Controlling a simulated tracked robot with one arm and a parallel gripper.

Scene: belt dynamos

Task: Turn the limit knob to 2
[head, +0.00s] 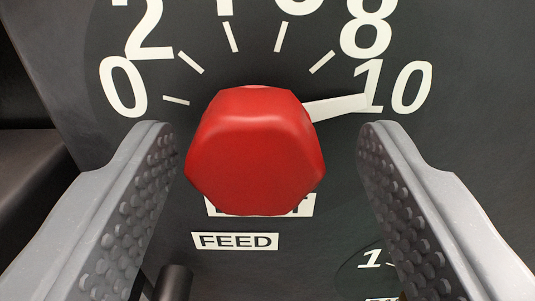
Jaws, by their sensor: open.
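A red six-sided knob (254,150) stands out from a dark dial plate in the middle of the head view. A white pointer (336,107) reaches right from behind it to the mark at 10. Numbers ring the dial: 0 (123,86) at left, 2 (149,32) at upper left, 8 (367,34) and 10 (397,87) at right. The top numbers are cut off. A white label (304,205) below the knob is mostly hidden by it. My gripper (265,135) is open, one finger on each side of the knob, with gaps and no contact visible.
A label reading FEED (235,241) sits below the knob. Part of another dial with a number (370,259) shows at lower right. A dark cylindrical part (174,283) is at lower left, near the left finger. A dark recess (25,100) lies beyond the panel's left edge.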

